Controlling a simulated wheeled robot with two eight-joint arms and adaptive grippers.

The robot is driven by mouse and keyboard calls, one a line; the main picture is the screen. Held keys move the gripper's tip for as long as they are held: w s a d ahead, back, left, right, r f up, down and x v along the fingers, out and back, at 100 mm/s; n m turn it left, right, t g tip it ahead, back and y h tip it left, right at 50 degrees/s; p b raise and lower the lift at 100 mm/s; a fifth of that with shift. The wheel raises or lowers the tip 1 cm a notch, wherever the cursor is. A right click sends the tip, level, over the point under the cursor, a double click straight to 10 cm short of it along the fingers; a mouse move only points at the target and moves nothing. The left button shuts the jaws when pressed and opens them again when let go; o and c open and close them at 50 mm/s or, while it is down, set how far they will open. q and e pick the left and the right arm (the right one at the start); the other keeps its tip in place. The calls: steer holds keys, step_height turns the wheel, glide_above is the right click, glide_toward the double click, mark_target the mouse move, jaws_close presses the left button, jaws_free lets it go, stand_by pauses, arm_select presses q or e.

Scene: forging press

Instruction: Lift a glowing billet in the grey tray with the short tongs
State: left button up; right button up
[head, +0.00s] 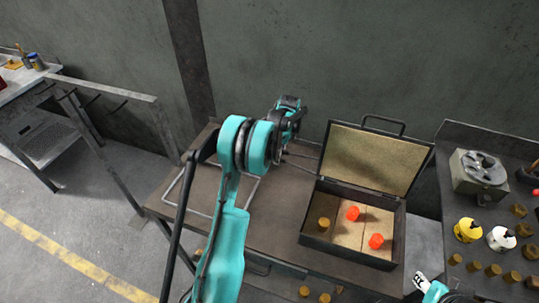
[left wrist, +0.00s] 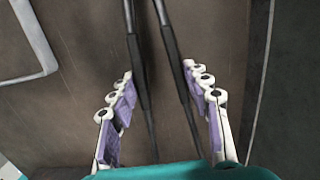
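The tongs (left wrist: 171,60) lie on the brown bench as two dark, thin arms in the left wrist view. In the head view thin dark rods (head: 300,157), which look like their ends, show beside the open box. My left gripper (left wrist: 160,85) is open, with a finger on each side of the tongs; contact is not visible. In the head view my left arm hides most of it. Two glowing orange-red billets (head: 353,213) (head: 376,241) and a dull brown one (head: 323,224) sit in the dark grey lined box or tray (head: 345,255). My right gripper (head: 422,281) shows only partly at bottom right.
The box's lid (head: 372,158) stands open at the back. A pale frame outline (head: 175,186) lies on the bench (head: 275,232), left of my arm. A right-hand bench holds a grey machine (head: 479,172), yellow (head: 467,230) and white (head: 501,239) pots and several brown pieces.

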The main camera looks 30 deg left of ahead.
arm_select(q)
steer(key=shift+f, duration=0.1)
jaws_close()
steer(key=shift+a+r+p, duration=0.1)
steer(key=shift+r+p, duration=0.35)
steer(key=shift+r, duration=0.15)
step_height(320, 180, up, 3)
steer(key=shift+f+p, duration=0.1)
steer(key=shift+p, duration=0.65)
step_height(320, 180, up, 6)
steer(key=p, duration=0.3)
